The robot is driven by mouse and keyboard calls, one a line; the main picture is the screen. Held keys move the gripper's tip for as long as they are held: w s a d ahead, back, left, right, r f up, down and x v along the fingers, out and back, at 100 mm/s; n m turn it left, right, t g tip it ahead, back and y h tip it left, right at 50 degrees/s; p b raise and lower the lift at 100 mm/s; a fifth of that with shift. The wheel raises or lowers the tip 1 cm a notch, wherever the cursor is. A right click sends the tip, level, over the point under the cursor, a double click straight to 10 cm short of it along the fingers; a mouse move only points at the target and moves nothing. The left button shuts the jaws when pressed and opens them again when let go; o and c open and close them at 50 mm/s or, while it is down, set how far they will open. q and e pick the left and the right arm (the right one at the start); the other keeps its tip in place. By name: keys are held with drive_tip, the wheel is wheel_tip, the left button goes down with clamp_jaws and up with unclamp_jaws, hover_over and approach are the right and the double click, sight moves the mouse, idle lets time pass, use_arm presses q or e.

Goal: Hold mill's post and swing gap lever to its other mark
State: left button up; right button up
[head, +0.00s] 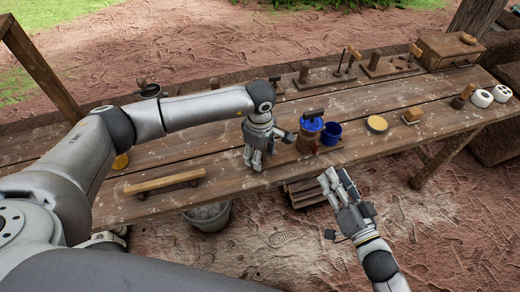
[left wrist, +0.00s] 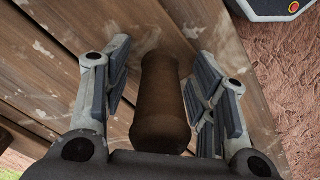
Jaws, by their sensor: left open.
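The mill (head: 307,139) stands on the workbench, a brown body with a blue top and a dark bar above it. A small red part (head: 317,149), possibly the gap lever, shows low on its right side. My left gripper (head: 255,160) points down just left of the mill. In the left wrist view a brown round post (left wrist: 161,95) stands between the open fingers, with a gap on each side. In the head view that post is hidden by the gripper. My right gripper (head: 335,181) is open and empty, in front of the bench edge, below and right of the mill.
A blue cup (head: 331,134) stands close to the mill's right. A yellow-topped round dish (head: 377,125) lies farther right. A wooden bar (head: 164,182) lies at the left front. A bucket (head: 208,216) stands below the bench edge.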

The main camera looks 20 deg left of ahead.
use_arm(q)
clamp_jaws()
idle(0.7)
use_arm(e)
drive_tip(key=c, duration=0.7)
drive_tip(key=m, duration=0.2)
drive_tip(key=m+t+h, duration=0.1)
drive_tip(key=m, duration=0.1)
drive_tip(key=w+d+m+h, duration=0.1)
drive_tip(key=m, duration=0.1)
drive_tip(key=shift+r+t, duration=0.3)
drive_tip(key=shift+r, duration=0.05)
clamp_jaws()
drive_tip(key=m+h, duration=0.1)
drive_tip(key=m, duration=0.2)
drive_tip(key=d+m+h, duration=0.1)
drive_tip(key=m, duration=0.1)
drive_tip(key=d+m+t+h, duration=0.1)
drive_tip(key=m, duration=0.2)
drive_tip(key=shift+w+f+m, duration=0.3)
drive_tip(key=shift+w+f, duration=0.05)
